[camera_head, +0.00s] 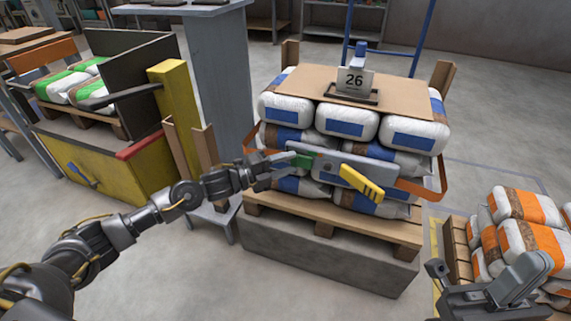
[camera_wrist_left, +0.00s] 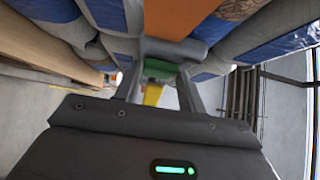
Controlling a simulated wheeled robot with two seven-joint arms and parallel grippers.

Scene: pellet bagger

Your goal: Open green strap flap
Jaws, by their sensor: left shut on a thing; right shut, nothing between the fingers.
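A grey strap tensioner (camera_head: 342,170) sits on an orange strap (camera_head: 428,190) around the front of a stack of white and blue bags. It carries a green flap (camera_head: 302,160) at its left and a yellow lever (camera_head: 362,182) hanging at its right. My left gripper (camera_head: 285,160) reaches in from the left and is shut on the green flap. In the left wrist view the green flap (camera_wrist_left: 158,68) shows between the fingers, the yellow lever (camera_wrist_left: 152,95) beyond it. My right gripper (camera_head: 438,269) is low at the right, away from the stack, shut and empty.
Orange-marked bags (camera_head: 528,230) lie at the right. A yellow post (camera_head: 177,115) and machine stand at the left.

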